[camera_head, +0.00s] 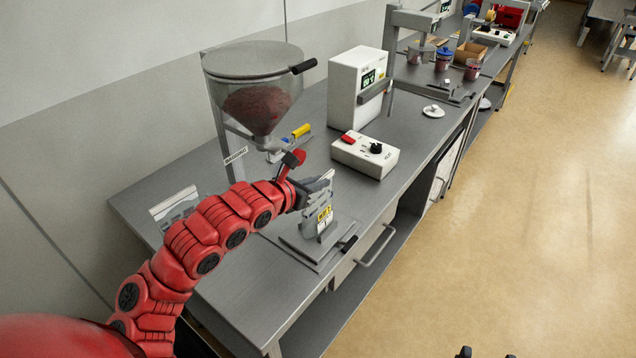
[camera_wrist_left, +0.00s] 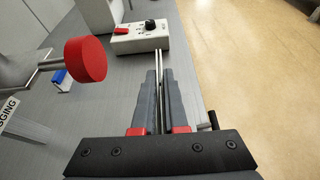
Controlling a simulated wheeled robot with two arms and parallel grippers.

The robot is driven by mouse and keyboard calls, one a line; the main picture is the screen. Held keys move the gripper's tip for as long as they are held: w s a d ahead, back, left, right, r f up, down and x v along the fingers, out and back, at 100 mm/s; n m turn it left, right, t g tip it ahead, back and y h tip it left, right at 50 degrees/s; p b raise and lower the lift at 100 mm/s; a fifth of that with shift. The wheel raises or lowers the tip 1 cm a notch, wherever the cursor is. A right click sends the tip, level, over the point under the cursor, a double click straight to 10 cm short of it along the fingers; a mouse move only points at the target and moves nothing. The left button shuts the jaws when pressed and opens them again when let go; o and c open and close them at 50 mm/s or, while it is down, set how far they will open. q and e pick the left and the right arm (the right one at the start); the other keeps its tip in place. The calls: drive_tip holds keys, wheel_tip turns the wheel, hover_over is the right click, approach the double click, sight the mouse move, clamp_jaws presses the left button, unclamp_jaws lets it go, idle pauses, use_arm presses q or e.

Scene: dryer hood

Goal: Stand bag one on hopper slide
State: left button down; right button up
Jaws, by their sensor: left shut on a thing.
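Bag one (camera_head: 324,218), a grey pouch with a yellow label, is upright over the hopper slide (camera_head: 297,243). The slide is a flat grey plate with a black handle at the bench's front edge. My left gripper (camera_head: 324,184) is shut on the bag's top. In the left wrist view the bag's thin top edge (camera_wrist_left: 159,62) shows between the closed fingers (camera_wrist_left: 160,100). I cannot tell whether the bag's base rests fully on the plate. Two dark tips of my right gripper (camera_head: 486,354) show apart at the bottom edge.
The clear hopper (camera_head: 258,105) with dark red contents stands behind, its red knob (camera_wrist_left: 86,60) close to my left gripper. A white sealer box (camera_head: 357,90) and control box (camera_head: 365,153) stand to the right.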

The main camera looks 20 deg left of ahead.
use_arm(q)
drive_tip(key=c, duration=0.9)
unclamp_jaws()
drive_tip(key=p+v, duration=1.7)
drive_tip(key=p, duration=0.1)
drive_tip(key=shift+s+a+r, duration=0.1)
drive_tip(key=shift+s+r, duration=0.05)
